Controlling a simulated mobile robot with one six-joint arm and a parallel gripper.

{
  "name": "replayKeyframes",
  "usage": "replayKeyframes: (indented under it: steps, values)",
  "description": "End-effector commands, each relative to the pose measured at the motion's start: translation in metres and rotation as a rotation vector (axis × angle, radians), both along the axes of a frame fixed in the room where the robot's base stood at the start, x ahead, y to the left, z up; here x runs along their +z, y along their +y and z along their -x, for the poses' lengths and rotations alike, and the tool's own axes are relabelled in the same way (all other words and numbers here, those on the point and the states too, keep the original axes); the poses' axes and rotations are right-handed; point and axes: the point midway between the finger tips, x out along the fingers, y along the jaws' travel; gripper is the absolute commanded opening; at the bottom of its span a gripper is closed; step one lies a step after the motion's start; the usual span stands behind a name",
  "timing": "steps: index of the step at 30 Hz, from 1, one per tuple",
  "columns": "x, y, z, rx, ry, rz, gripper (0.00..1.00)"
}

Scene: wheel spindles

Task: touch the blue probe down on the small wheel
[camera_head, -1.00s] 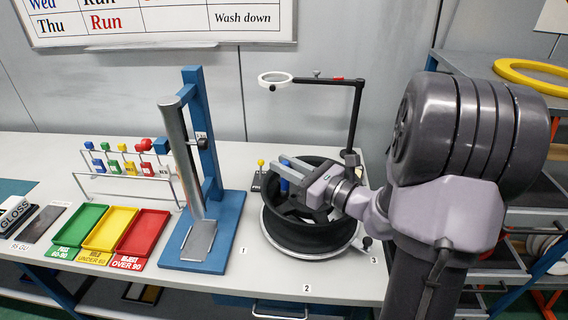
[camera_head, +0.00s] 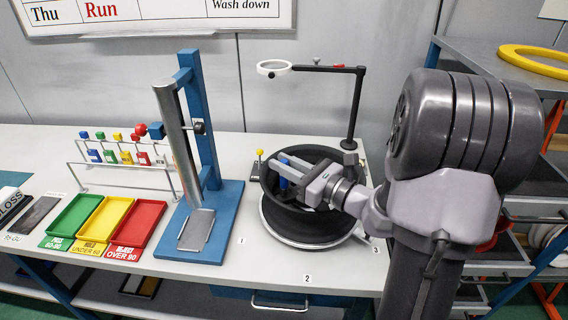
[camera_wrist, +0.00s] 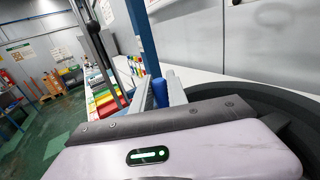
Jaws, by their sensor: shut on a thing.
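A black wheel (camera_head: 330,222) with a silver rim lies flat at the right of the bench; it is the only wheel I see there, and its edge also shows in the wrist view (camera_wrist: 262,101). My gripper (camera_head: 284,165) reaches in from the right over the wheel's open middle. It is shut on the blue probe (camera_head: 284,183), which stands roughly upright between the two grey fingers and also shows in the wrist view (camera_wrist: 160,93). The probe's lower end is hidden, so I cannot tell whether it touches the wheel.
A post with a magnifier ring (camera_head: 273,68) stands behind the wheel. A blue stand (camera_head: 228,205) is to its left, then red (camera_head: 137,222), yellow and green trays. A small yellow-topped pin (camera_head: 259,153) stands beside the wheel. A rack of coloured items is at the back left.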

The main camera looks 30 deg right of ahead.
Motion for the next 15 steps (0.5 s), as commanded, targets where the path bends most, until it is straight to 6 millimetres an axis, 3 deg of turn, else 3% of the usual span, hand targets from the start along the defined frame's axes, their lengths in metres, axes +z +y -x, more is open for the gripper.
replayKeyframes:
  steps: [15]
  values:
    - [-0.0067,0.0,0.0,0.0,0.0,0.0,0.0]
